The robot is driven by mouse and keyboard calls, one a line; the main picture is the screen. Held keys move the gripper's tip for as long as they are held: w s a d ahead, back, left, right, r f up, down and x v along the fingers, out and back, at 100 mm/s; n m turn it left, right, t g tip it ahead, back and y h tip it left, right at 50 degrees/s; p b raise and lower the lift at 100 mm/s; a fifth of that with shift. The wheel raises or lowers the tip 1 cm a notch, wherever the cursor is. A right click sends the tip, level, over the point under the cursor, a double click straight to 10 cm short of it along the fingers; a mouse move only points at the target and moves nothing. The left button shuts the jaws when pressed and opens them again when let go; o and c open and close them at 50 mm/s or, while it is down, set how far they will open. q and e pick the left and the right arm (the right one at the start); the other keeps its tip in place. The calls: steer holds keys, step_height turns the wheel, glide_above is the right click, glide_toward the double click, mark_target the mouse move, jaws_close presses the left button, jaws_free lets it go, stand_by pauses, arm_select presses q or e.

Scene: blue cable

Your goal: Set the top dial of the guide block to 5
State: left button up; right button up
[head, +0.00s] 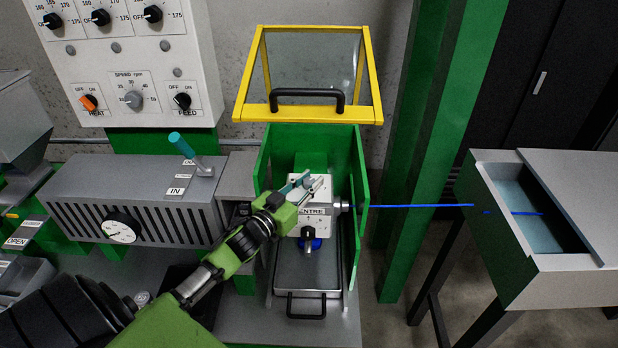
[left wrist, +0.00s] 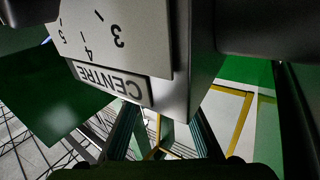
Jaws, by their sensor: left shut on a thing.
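The guide block (head: 318,222) is a white box with a CENTRE label, inside the green enclosure with its yellow-framed lid raised. My left gripper (head: 304,187) reaches in from the left, its fingers over the upper part of the block. It is shut on the top dial, which the fingers largely hide. A lower dark knob with blue behind it (head: 308,241) sits on the block's front. In the left wrist view the block's face (left wrist: 115,35) appears upside down with the numbers 3, 4 and 5; the dial's pointer cannot be read. My right gripper is not in view.
Blue cable (head: 410,206) runs from the enclosure's right side to the grey-topped water trough (head: 570,285). The raised yellow lid (head: 376,75) stands behind the block. A grey slotted barrel housing (head: 140,205) is at left, below the control panel (head: 130,60).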

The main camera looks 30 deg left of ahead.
arm_select(q)
steer(key=shift+r+h, duration=0.1)
steer(key=shift+h, duration=0.2)
steer(key=o, duration=1.1)
steer(key=shift+o, duration=0.2)
steer(key=shift+w, duration=0.1)
steer(key=shift+m, duration=0.3)
steer(key=s+a, duration=0.1)
steer(key=s, duration=1.1)
